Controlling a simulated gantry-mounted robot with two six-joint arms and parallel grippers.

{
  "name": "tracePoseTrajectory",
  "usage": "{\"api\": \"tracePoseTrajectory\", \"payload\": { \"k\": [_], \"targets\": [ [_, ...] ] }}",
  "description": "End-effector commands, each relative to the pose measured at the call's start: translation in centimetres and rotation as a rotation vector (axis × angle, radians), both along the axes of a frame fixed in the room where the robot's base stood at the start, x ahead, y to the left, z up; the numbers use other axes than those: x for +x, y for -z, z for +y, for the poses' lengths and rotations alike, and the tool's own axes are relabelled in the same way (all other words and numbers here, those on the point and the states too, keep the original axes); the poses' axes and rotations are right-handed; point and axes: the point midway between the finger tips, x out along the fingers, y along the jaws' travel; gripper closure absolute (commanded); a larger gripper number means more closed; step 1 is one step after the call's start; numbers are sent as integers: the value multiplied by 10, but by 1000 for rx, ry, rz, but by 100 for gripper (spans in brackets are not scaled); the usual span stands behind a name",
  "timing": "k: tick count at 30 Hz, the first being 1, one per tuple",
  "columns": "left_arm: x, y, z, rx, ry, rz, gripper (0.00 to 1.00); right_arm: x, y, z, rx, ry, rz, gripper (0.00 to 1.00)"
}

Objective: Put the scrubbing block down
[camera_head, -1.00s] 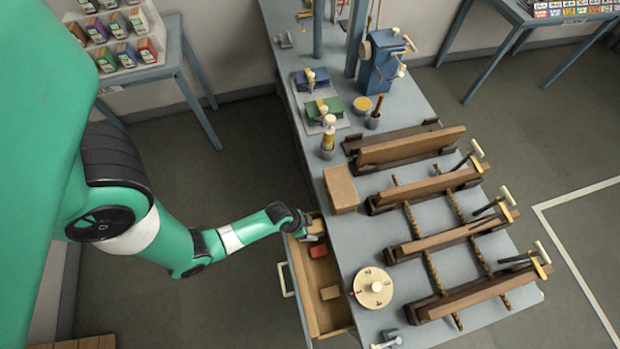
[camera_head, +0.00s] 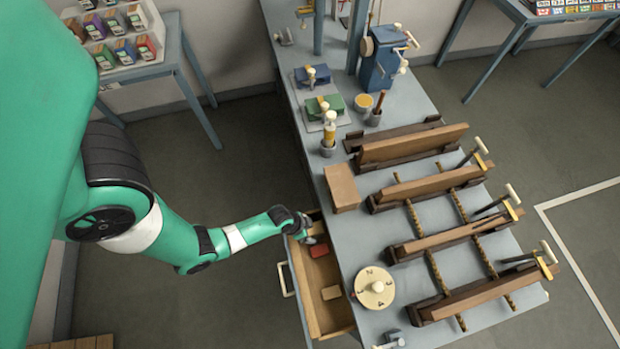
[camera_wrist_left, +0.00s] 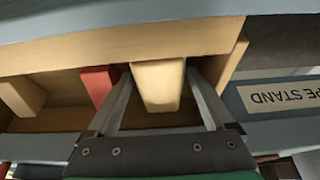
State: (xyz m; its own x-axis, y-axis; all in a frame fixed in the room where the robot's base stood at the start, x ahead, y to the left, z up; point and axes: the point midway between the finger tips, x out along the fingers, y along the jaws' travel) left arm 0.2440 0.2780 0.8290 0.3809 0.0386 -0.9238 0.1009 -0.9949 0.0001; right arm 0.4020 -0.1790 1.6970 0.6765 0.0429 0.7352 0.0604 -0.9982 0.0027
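A pale cream block (camera_wrist_left: 158,84), which I take for the scrubbing block, sits between the two fingers of my left gripper (camera_wrist_left: 160,88) in the left wrist view. The fingertips lie against its sides. The gripper (camera_head: 305,230) reaches into the far end of the open wooden drawer (camera_head: 312,322) in the head view, where the arm partly hides the block. A red block (camera_wrist_left: 98,84) is just left of the fingers; it also shows in the head view (camera_head: 319,250). Whether the pale block touches the drawer floor is unclear. My right gripper is not in view.
A tan block (camera_head: 331,292) lies nearer in the drawer. The bench (camera_head: 350,240) beside it carries a brown box (camera_head: 341,187), a round dial (camera_head: 375,287) and long wooden clamped pieces (camera_head: 455,242). The floor left of the drawer is clear.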

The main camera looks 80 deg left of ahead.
Motion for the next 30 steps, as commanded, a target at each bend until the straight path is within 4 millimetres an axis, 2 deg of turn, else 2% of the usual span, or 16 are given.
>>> {"api": "tracePoseTrajectory", "payload": {
  "k": [4,8,18,21,25,30],
  "targets": [
    [0,-2,0,0,0,0,13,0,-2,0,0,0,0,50],
    [-4,-15,0,0,-1,0,13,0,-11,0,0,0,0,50],
    [-35,-91,-4,0,-3,-1,13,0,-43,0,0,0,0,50],
    [-41,-109,-4,-1,-2,1,13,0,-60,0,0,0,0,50],
    [-45,-116,-4,1,0,0,13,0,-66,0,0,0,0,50],
    [-46,-115,-5,0,1,0,13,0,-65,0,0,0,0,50]
  ]
}}
